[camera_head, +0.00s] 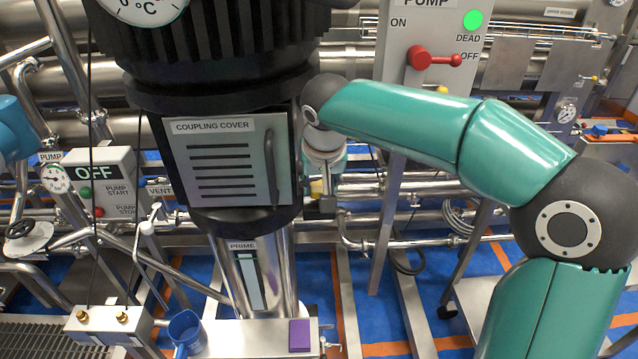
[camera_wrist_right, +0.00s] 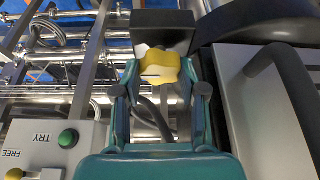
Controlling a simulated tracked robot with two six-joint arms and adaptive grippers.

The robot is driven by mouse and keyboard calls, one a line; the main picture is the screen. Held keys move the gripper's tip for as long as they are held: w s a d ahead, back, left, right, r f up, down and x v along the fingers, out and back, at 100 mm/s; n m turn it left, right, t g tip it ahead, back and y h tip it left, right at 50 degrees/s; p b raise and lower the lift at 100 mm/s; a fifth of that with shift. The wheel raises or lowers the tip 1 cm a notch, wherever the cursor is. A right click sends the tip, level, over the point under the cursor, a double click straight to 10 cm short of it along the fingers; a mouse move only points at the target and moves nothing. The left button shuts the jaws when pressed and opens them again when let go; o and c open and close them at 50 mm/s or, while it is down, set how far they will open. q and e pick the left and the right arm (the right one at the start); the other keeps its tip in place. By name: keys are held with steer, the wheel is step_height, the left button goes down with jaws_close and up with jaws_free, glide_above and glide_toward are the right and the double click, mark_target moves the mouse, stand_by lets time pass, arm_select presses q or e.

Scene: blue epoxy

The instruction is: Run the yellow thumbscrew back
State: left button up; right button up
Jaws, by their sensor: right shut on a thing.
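The yellow thumbscrew (camera_wrist_right: 158,66) sits against a dark block (camera_wrist_right: 163,30) in the right wrist view. My right gripper (camera_wrist_right: 160,78) is shut on it, with a teal finger on either side. In the head view, a small part of the thumbscrew (camera_head: 316,188) shows at the right side of the black pump housing (camera_head: 240,100). My right gripper (camera_head: 322,180) reaches down there, partly hidden by its own wrist. How far the screw is threaded in cannot be told. My left gripper is not in view.
The coupling cover (camera_head: 225,165), with a dark handle (camera_head: 271,165), is left of the gripper. A pump switch panel (camera_head: 435,60) with a red lever stands behind my right arm. Pipes and frame legs crowd the area below. A blue jug (camera_head: 186,333) stands at the lower left.

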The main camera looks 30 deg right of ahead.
steer(key=n+y, duration=0.1)
steer(key=n, duration=0.2)
steer(key=shift+d+r+n+t, duration=0.1)
steer(key=shift+n+t, duration=0.3)
steer(key=n+y+p, duration=0.1)
steer(key=n, duration=0.2)
steer(key=n+y+p, duration=0.1)
steer(key=n, duration=0.2)
steer(key=shift+d+y, duration=0.1)
steer(key=shift+y, duration=0.3)
steer(key=o, duration=0.9)
steer(key=shift+c, duration=0.2)
steer(key=shift+r, duration=0.1)
steer(key=v, duration=1.1)
steer(key=shift+r, duration=0.35)
